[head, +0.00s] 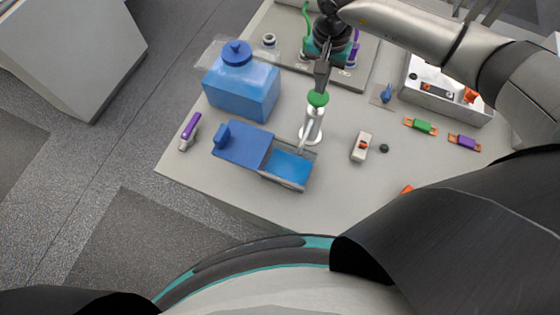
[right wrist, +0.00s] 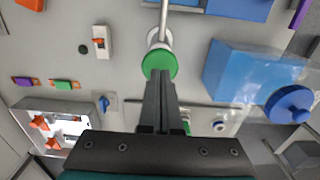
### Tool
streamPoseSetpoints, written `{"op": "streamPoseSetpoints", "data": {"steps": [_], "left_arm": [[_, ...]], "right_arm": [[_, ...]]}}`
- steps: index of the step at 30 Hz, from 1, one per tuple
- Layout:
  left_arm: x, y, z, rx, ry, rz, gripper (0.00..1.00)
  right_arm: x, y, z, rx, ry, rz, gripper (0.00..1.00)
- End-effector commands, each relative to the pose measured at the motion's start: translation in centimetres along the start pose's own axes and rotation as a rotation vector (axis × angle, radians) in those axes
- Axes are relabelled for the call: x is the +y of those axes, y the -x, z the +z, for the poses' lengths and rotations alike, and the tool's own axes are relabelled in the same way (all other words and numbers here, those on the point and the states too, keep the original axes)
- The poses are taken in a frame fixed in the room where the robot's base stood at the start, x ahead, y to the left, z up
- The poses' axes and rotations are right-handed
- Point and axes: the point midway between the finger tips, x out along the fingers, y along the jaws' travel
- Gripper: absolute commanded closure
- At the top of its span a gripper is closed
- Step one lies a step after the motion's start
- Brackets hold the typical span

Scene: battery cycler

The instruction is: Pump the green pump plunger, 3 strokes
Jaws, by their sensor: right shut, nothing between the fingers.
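The green pump plunger (head: 318,98) is the round green cap on top of a white pump body (head: 311,128) standing on the table. It also shows in the right wrist view (right wrist: 159,60). My right gripper (head: 321,86) is shut and empty, with its fingertips at the green cap, seemingly touching or just above it. In the right wrist view the closed fingers (right wrist: 160,82) point at the cap's edge. A thin spout or rod runs from the pump toward the blue open tray (head: 289,168). My left gripper is not in view.
A blue container with a round cap (head: 243,88) stands left of the pump. A blue box lid (head: 241,145) adjoins the tray. A purple-handled tool (head: 190,128) lies near the left table edge.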

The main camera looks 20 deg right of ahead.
Motion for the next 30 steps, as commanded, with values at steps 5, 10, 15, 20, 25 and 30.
{"op": "streamPoseSetpoints", "data": {"steps": [5,10,15,20,25,30], "left_arm": [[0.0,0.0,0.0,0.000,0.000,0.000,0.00],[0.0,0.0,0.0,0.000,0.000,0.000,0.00],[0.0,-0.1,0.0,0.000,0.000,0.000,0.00],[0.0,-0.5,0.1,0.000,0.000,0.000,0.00],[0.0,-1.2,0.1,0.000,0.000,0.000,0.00],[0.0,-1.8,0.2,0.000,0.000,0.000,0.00]], "right_arm": [[0.0,0.0,0.0,0.000,0.000,0.000,1.00],[0.0,0.0,0.0,0.001,0.000,0.000,1.00],[0.0,-0.1,0.0,0.001,0.000,0.000,1.00],[0.0,-0.5,0.0,0.001,0.000,0.000,1.00],[0.0,-1.2,0.0,0.001,0.000,0.000,1.00],[0.0,-1.8,0.0,0.001,0.000,0.000,1.00]]}}
